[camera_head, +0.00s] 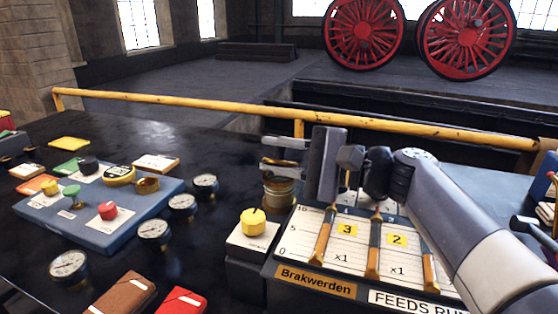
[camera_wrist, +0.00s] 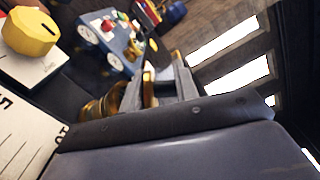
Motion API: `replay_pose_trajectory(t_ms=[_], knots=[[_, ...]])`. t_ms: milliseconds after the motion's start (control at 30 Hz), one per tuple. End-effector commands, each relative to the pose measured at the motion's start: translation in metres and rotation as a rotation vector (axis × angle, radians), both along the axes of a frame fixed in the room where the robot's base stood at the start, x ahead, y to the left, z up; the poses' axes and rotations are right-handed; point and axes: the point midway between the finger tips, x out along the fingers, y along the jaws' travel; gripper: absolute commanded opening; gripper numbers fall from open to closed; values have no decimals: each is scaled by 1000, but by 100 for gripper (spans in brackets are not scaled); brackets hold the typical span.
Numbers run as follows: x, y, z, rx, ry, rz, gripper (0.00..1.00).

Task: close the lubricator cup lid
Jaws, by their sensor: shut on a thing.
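The brass lubricator cup (camera_head: 279,192) stands at the left rear corner of the lever panel in the head view. It also shows in the wrist view as a brass body (camera_wrist: 98,108) beside my fingers. My gripper (camera_head: 266,153) is just above the cup, its two grey fingers pointing left. In the wrist view, my gripper (camera_wrist: 160,78) has a brass piece, apparently the cup lid (camera_wrist: 149,90), standing between its fingers. It is shut on this piece. My fingers and gripper body hide much of the lid, and its exact angle cannot be told.
A lever panel (camera_head: 310,222) with several wooden-handled levers lies under my arm. A yellow knob (camera_head: 253,222) on a box is close to the cup's front left. Several gauges (camera_head: 153,231) and a blue control board (camera_head: 95,236) lie left. A yellow rail (camera_head: 200,103) runs behind.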

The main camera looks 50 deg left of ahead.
Motion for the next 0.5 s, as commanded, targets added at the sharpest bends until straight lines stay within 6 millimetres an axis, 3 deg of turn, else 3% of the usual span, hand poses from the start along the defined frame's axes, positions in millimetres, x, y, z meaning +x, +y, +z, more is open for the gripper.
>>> replay_pose_trajectory(t_ms=[500], knots=[[-2, -1, -2, 34, -60, -2, 6]])
